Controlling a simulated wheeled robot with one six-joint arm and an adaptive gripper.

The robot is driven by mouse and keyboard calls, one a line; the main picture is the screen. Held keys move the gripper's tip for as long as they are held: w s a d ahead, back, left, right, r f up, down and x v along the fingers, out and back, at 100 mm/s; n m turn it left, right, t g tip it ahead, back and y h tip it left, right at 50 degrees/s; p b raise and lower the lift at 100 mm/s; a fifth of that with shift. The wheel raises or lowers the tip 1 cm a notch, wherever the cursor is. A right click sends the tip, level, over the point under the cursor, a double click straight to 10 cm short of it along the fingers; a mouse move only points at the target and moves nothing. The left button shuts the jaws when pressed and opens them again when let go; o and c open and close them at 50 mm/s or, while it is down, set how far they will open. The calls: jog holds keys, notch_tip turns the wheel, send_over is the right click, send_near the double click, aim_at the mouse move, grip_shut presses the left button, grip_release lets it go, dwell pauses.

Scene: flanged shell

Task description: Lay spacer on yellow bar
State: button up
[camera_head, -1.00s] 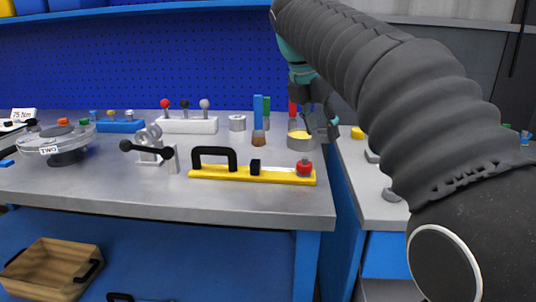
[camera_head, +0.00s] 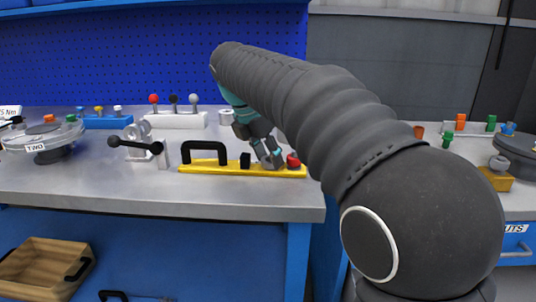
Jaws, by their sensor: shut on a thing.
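The yellow bar (camera_head: 225,168) lies along the front of the grey workbench. My gripper (camera_head: 271,161) points down at the bar between the black block and the red knob. It is shut on a small grey piece, apparently the spacer, which is mostly hidden by the fingers. I cannot tell whether the piece touches the bar.
A black-knobbed lever fixture (camera_head: 130,143) stands left of the bar. My arm hides the bench's right end. Bench (camera_head: 110,190) in front of the bar is clear.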

jog(key=shift+f, duration=0.1)
jog(key=o, duration=1.2)
jog(key=shift+o, duration=0.2)
jog(key=v, duration=1.2)
jog(key=shift+w+d, duration=0.1)
jog(key=shift+d, duration=0.05)
